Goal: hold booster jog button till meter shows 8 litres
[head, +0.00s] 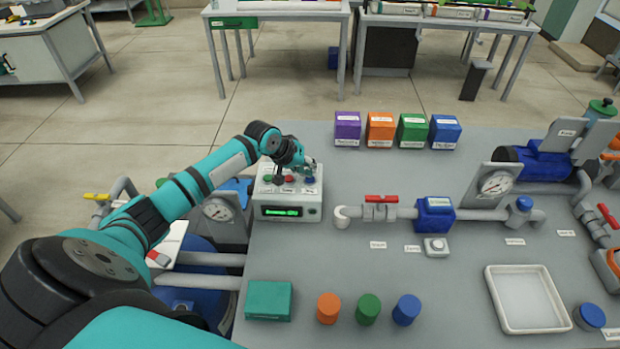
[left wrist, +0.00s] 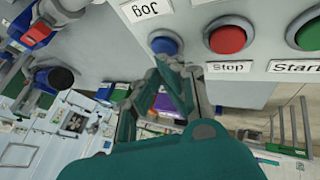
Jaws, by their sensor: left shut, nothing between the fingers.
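The control box (head: 287,208) stands at the left of the grey table, with a lit green display (head: 283,212) too small to read. The blue jog button (head: 309,181) is at its right end; it also shows beside the label "Jog" in the left wrist view (left wrist: 165,43). My left gripper (head: 307,166) is shut and empty, its fingertips close to the blue button. I cannot tell whether they touch or press it. The red stop button (left wrist: 227,38) and green start button (left wrist: 308,32) are alongside. A blue unit (head: 435,216), perhaps the meter, sits on the pipe. My right gripper is out of view.
A red-handled valve (head: 381,205) and a pressure gauge (head: 495,184) are to the right along the pipe. Several coloured boxes stand at the back. Orange, green and blue cylinders (head: 405,310) stand at the front, left of a white tray (head: 490,295).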

